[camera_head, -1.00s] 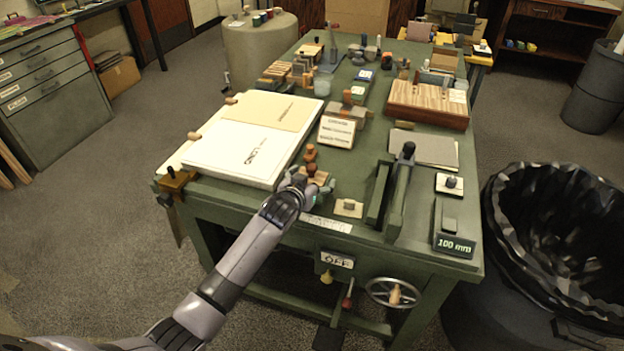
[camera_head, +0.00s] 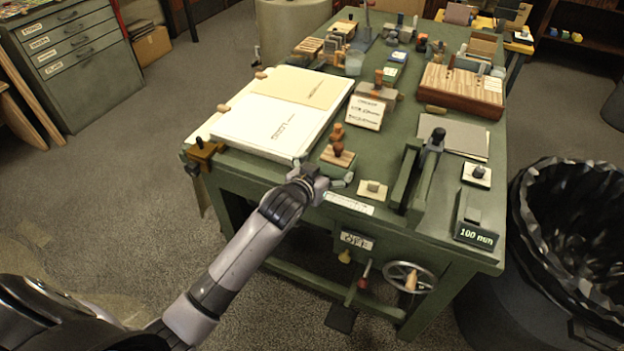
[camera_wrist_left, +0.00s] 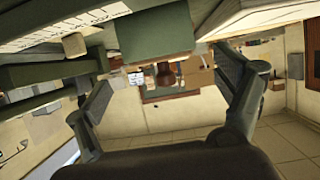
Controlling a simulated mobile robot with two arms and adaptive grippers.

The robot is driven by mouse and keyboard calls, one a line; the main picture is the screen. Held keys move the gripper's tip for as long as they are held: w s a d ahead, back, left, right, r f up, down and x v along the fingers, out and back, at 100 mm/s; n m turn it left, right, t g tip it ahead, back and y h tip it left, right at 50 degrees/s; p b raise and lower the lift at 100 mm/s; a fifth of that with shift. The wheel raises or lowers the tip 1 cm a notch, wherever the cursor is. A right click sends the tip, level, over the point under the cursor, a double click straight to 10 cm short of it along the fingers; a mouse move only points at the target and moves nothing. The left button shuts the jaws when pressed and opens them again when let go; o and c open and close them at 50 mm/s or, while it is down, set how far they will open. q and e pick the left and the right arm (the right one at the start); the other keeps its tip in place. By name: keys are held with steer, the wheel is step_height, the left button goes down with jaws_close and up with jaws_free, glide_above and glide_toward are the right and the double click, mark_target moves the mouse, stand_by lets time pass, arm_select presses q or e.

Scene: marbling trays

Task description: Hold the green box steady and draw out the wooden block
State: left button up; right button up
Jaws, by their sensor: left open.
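My left gripper (camera_head: 325,183) is at the table's near edge, just in front of a small wooden block with brown knobs (camera_head: 338,157). A little green shows under and beside this block, partly hidden by the gripper; I cannot clearly make out the green box's outline. In the left wrist view the two fingers stand wide apart with nothing between their tips. Beyond them are a broad green face (camera_wrist_left: 150,36), a dark brown knob (camera_wrist_left: 165,76) and a wooden piece (camera_wrist_left: 196,77). The gripper appears apart from them. My right gripper is not in view.
A large white board (camera_head: 270,125) lies left of the block. A small beige plate (camera_head: 372,190) with a grey knob and a tall green clamp-like frame (camera_head: 404,178) stand to the right. A lettered block (camera_head: 366,112) sits behind. A black-lined bin (camera_head: 565,235) stands right of the table.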

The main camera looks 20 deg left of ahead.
arm_select(q)
steer(key=v, duration=0.8)
steer(key=shift+s, duration=0.15)
